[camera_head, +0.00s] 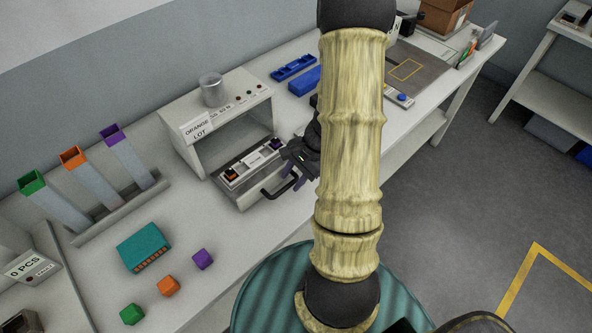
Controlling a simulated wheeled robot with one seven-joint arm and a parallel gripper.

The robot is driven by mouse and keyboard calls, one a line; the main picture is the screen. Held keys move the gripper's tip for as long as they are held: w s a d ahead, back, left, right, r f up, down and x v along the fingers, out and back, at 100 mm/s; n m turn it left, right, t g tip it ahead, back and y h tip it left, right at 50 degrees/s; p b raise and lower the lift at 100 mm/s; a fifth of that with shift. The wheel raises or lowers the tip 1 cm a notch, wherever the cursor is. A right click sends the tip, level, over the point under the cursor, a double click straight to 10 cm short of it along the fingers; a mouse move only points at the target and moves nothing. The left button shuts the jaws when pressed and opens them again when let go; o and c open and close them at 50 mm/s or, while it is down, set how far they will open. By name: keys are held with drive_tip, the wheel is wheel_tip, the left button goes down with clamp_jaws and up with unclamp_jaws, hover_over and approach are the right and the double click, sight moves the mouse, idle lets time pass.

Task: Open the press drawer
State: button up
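The press (186,118) is a light grey box-shaped housing on the bench, with a label reading "ORANGE LOT" and a metal cylinder on top. Its drawer (246,201) sits low at the open front and juts out from the housing. An orange piece and a purple piece show on top of the drawer. A dark bar handle (281,189) is on the drawer's front. My gripper (294,172) is at the right end of the handle, very close to it. Whether it touches the handle, and how far its fingers are apart, cannot be told.
Green, orange and purple chutes (92,178) stand at the left. A teal block (144,247) and green, orange (168,286) and purple cubes lie in front. Floor is clear at the right.

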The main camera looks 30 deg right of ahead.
drive_tip(key=v, duration=1.7)
drive_tip(key=shift+p, duration=0.3)
drive_tip(key=shift+d+r, duration=0.15)
drive_tip(key=shift+d, duration=0.05)
drive_tip(key=s+a+n+h, duration=0.1)
drive_tip(key=a+n+h, duration=0.1)
drive_tip(key=a+n, duration=0.5)
drive_tip(key=s+a+n+t+h, duration=0.1)
drive_tip(key=a+n+h, duration=0.1)
drive_tip(key=a+n, duration=0.6)
drive_tip(key=a, duration=0.3)
drive_tip(key=shift+s+f+h, duration=0.25)
drive_tip(key=shift+s+h, duration=0.05)
drive_tip(key=shift+h, duration=0.1)
drive_tip(key=shift+w, duration=0.1)
drive_tip(key=shift+d, duration=0.1)
